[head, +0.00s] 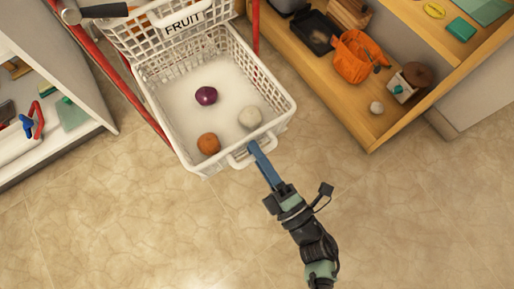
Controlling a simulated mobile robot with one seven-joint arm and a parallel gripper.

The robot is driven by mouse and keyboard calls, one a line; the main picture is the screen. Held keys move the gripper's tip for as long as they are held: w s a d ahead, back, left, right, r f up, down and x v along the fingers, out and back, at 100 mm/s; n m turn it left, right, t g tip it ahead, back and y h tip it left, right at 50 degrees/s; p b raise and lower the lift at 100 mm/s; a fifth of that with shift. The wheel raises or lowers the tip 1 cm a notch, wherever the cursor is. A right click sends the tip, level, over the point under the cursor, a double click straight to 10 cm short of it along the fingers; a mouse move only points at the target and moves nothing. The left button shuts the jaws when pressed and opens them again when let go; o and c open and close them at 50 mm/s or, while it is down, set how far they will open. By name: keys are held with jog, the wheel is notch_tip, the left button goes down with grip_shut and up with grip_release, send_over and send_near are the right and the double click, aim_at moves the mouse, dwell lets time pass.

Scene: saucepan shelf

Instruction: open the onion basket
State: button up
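The onion basket (178,137) is a white plastic lattice basket, drawn well out of its red-framed rack below the basket marked FRUIT. In it lie a purple onion (206,96), a whitish onion (250,117) and a brown-orange onion (208,143). A white loop handle (238,162) sticks out at its front edge. My gripper (256,152) has its blue fingers at the right part of this handle, overlapping it in the picture. The fingers line up as one bar from above, so I cannot see whether they are closed around it.
The FRUIT basket (165,30) sits above and behind. A wooden shelf (380,130) on the right holds an orange bag (360,57), a black tray (312,33) and other items. A white shelf unit (60,90) stands at left. The tiled floor in front is clear.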

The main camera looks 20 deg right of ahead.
dwell(0.5)
jog(key=p+v, duration=0.3)
jog(key=v, duration=1)
